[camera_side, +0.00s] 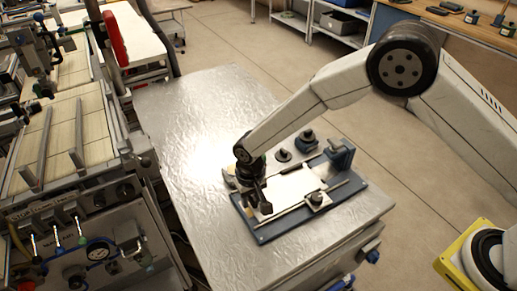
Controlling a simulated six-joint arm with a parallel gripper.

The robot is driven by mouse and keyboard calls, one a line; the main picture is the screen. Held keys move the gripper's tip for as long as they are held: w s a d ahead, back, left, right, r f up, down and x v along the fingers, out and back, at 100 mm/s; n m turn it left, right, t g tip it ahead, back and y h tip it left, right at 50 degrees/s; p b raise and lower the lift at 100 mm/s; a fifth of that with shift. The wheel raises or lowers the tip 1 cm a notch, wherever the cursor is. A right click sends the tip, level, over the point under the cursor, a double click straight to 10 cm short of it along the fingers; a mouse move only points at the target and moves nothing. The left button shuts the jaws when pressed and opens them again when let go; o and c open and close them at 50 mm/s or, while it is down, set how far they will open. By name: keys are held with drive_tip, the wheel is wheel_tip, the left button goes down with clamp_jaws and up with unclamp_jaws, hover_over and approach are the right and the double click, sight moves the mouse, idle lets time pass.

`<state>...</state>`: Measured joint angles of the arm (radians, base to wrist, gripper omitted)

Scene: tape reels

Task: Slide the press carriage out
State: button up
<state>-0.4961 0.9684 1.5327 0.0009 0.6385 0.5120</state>
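The press fixture is a flat blue base plate (345,196) on the metal table. A light flat carriage plate (297,184) lies in its middle, near thin metal rails. A small block with a dark knob (316,200) sits at its front edge. A blue upright block (341,153) stands at the far right corner of the base. My gripper (262,204) points down at the left end of the fixture, by the left edge of the carriage plate. Its fingers are small and dark here. I cannot tell whether they touch or hold anything.
The shiny metal table (195,120) is bare to the left of and behind the fixture. Dark knobbed parts (307,140) stand along the fixture's back edge. A machine with a slatted bed (75,135) stands close on the left. Open floor lies behind the table.

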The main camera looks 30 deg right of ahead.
drive_tip(key=shift+r, duration=0.1)
drive_tip(key=shift+r, duration=3.8)
drive_tip(key=shift+d, duration=0.15)
drive_tip(key=shift+d+r, duration=0.2)
drive_tip(key=shift+d, duration=0.05)
drive_tip(key=s+d+r+t, duration=0.1)
drive_tip(key=s+d+r, duration=0.2)
drive_tip(key=d, duration=0.4)
drive_tip(key=s+d+r, duration=0.2)
drive_tip(key=d, duration=0.5)
drive_tip(key=s+d+r+t, duration=0.1)
drive_tip(key=s+d+r, duration=0.1)
drive_tip(key=s+d, duration=0.7)
drive_tip(key=shift+s+d+t, duration=0.15)
drive_tip(key=shift+s+t, duration=0.15)
drive_tip(key=shift+s, duration=0.9)
